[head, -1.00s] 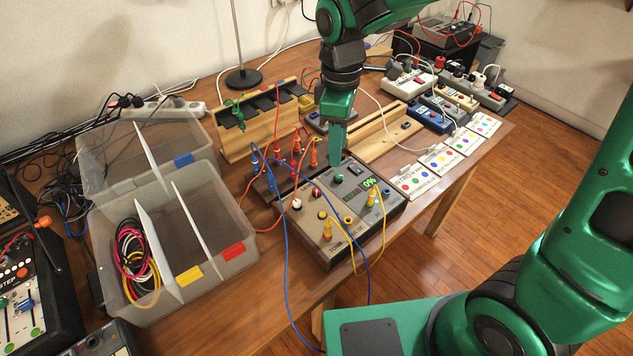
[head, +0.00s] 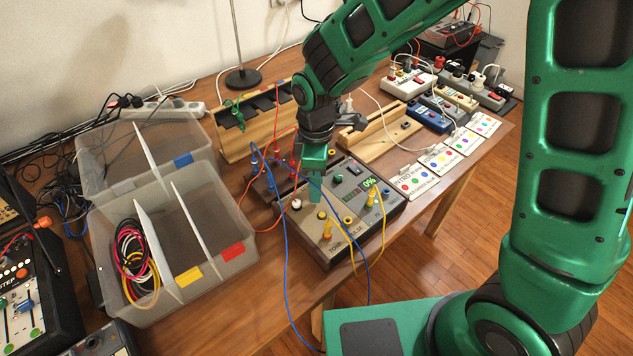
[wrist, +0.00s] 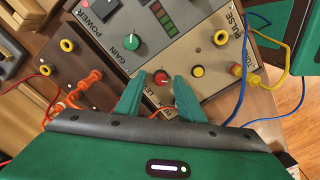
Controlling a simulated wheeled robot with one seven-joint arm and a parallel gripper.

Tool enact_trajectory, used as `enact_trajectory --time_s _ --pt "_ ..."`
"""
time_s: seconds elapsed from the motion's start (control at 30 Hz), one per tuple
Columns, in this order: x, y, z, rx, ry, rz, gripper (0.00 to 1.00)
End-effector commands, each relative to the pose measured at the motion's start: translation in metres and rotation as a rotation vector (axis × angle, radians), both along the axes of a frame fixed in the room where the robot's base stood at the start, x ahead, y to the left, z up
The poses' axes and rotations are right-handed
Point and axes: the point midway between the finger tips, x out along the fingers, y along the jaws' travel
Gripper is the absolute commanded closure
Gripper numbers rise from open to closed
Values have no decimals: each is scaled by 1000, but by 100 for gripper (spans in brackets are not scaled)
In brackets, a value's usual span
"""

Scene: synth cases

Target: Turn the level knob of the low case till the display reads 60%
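The low case (head: 338,252) stands on the table with its panel facing up. Its display (head: 369,183) reads 0%. A red knob (wrist: 161,77) sits on its panel beside partly covered lettering that starts "LE". My gripper (wrist: 160,86) is open, with one green finger on each side of the red knob's near edge. I cannot tell whether the fingers touch it. In the head view my gripper (head: 316,196) points down over the panel and hides this knob. A green knob (wrist: 131,42) marked GAIN is farther up the panel.
Yellow plugs (head: 327,229) with yellow cords stand in the panel, and a blue cord (head: 285,240) loops over it. A dark brown box (wrist: 75,75) with orange plugs adjoins the case. Clear bins (head: 215,247) stand at left.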

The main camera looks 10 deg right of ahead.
Motion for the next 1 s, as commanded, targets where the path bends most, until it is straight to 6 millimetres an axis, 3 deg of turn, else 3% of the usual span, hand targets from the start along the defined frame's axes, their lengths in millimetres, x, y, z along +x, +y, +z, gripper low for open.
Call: enact_trajectory --time_s 0.33,0.5,1.0 --pt "0 0 -3 0 0 0 65" --pt "0 0 -3 0 -1 -1 100" --pt "2 -1 -3 0 -3 -103 100"
